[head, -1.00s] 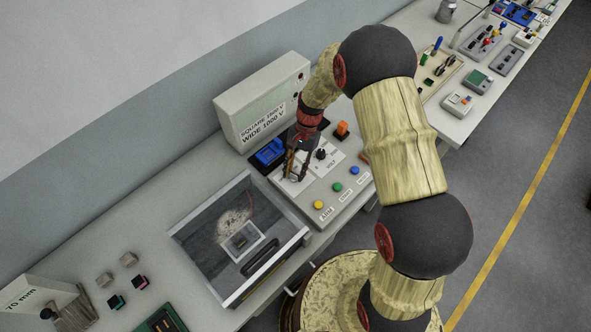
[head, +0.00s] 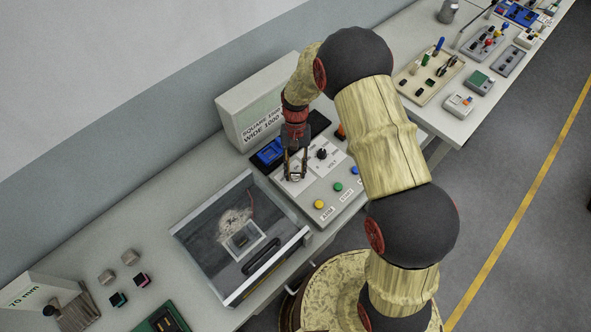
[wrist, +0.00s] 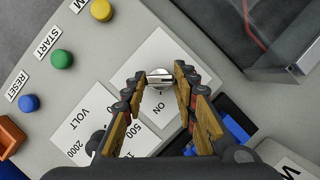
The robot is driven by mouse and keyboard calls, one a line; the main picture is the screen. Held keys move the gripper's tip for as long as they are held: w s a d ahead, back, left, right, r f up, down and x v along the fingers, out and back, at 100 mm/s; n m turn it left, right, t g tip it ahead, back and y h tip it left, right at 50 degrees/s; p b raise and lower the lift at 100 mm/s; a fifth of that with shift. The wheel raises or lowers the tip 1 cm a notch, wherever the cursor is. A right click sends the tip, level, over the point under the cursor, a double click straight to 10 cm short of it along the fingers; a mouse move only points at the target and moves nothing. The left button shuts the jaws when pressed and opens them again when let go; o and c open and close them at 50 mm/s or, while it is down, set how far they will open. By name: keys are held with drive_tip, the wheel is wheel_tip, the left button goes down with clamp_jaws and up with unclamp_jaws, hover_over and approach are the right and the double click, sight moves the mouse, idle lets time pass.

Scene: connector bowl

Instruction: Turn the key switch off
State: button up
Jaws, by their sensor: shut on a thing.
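The key switch (wrist: 160,77) is a small round silver piece with a raised bar. It sits on a white plate (wrist: 150,62) on the grey control panel; the word ON is printed below it in the wrist view. My gripper (wrist: 161,75) is shut on the key switch, with a fingertip at each side of it. In the head view my gripper (head: 296,177) points down at the panel, and its fingers largely hide the switch. Any OFF marking is not readable here.
A black VOLT knob (head: 322,153) is beside the switch. Yellow (head: 319,204), green (head: 338,186) and blue (head: 353,170) buttons line the panel's front. A blue device (head: 269,152) lies behind, and a glass-topped drawer box (head: 304,238) stands close by on the left.

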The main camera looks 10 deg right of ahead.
drive_tip(key=o, duration=1.2)
drive_tip(key=shift+c, duration=0.2)
drive_tip(key=v, duration=1.2)
